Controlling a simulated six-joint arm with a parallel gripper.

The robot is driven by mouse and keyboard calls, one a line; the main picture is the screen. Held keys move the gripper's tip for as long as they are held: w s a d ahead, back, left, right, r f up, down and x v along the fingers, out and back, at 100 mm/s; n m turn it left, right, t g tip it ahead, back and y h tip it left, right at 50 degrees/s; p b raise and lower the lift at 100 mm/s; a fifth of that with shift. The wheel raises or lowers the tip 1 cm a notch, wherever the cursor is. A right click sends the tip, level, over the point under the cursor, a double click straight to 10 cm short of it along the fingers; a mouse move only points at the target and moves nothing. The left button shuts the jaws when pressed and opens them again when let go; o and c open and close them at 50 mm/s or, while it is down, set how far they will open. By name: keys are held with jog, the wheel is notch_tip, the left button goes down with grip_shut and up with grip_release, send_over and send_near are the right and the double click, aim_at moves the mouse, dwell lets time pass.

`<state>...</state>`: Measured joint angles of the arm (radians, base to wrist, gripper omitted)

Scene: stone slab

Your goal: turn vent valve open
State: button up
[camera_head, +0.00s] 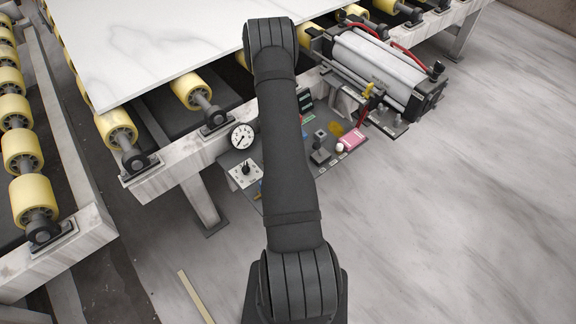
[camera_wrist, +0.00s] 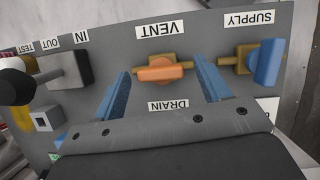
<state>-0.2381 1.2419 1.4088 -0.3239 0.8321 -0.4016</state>
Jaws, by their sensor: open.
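The vent valve (camera_wrist: 160,70) shows in the wrist view, with an orange handle lying roughly crosswise in the picture over a brass body. An upside-down VENT label (camera_wrist: 168,30) is above it and a DRAIN label (camera_wrist: 168,106) below it. My gripper (camera_wrist: 161,68) is open, with one blue finger on each side of the valve. The handle sits in the gap between the fingers; whether either finger touches it, I cannot tell. In the head view my arm hides the gripper and the vent valve.
A supply valve (camera_wrist: 268,62) with a blue handle stands close right of the right finger. A grey block (camera_wrist: 70,70) is to the left.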

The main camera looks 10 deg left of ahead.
jog(key=shift+c, duration=0.4)
jog(key=c, duration=0.9)
jog(key=shift+m, duration=0.8)
jog(key=o, duration=1)
jog(key=shift+g, duration=0.3)
jog(key=shift+r, duration=0.1)
jog(key=v, duration=1.7)
jog(key=shift+d+r, duration=0.15)
jog(key=shift+r, duration=0.05)
jog(key=shift+f, duration=0.1)
